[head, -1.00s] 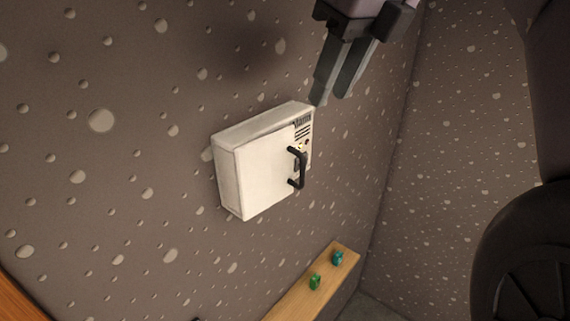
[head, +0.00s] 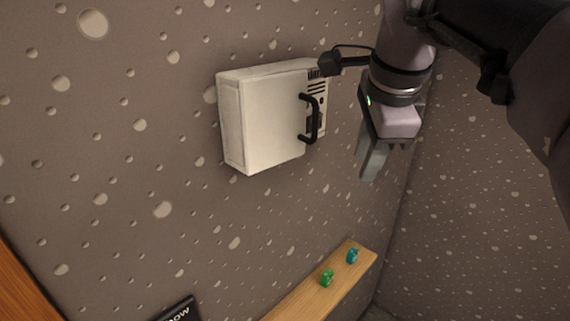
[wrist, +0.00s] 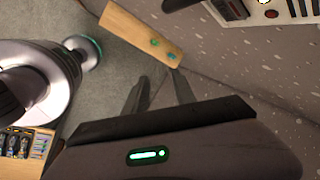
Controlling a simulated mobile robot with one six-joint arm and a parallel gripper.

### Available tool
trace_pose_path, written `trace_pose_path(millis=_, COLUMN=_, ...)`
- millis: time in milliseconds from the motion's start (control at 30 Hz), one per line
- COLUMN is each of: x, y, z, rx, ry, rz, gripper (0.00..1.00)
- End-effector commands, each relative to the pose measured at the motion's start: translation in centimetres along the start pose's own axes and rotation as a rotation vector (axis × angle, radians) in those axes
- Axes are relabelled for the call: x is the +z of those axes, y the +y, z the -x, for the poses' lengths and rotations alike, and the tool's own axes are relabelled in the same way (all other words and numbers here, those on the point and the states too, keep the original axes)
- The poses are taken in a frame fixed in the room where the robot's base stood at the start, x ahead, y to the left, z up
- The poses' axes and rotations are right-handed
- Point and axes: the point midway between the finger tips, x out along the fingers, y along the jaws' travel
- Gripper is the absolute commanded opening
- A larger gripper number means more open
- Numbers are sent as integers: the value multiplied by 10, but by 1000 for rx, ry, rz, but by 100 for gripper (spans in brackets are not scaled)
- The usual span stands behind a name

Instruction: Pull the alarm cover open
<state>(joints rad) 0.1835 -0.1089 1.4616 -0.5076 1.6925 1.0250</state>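The alarm box (head: 265,115) is a white case on the speckled wall, left of centre in the head view. Its front cover has a black upright handle (head: 312,118) near the right side and looks shut. A strip with dark slots and lettering runs along the right of the cover. My gripper (head: 367,168) hangs to the right of the handle, fingers pointing down, apart from the box. In the wrist view the two fingers (wrist: 158,90) are spread with nothing between them. Part of a white panel with controls (wrist: 268,10) shows at the top right there.
A wooden shelf (head: 310,298) with a green knob (head: 327,278) and a teal knob (head: 352,256) is below the box. A dark sign (head: 178,312) is at the bottom edge. The wall corner lies right of my gripper. A panel of small controls (wrist: 22,145) shows lower left in the wrist view.

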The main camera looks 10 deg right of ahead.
Motion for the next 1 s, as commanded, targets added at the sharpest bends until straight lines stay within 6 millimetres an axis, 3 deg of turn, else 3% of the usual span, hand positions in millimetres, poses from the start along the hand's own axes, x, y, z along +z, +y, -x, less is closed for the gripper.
trace_pose_path(millis=33, x=0, y=6, z=-16, rx=-3, ry=6, rz=47, gripper=32)
trace_pose_path(millis=200, x=-2, y=18, z=-54, rx=-17, ry=28, rz=224, gripper=32)
trace_pose_path(millis=500, x=0, y=39, z=-103, rx=-38, ry=50, rz=469, gripper=32)
trace_pose_path(millis=900, x=0, y=43, z=-111, rx=-43, ry=56, rz=528, gripper=32)
trace_pose_path(millis=933, x=0, y=43, z=-111, rx=-42, ry=56, rz=528, gripper=30)
trace_pose_path(millis=1000, x=4, y=46, z=-112, rx=-30, ry=22, rz=537, gripper=16)
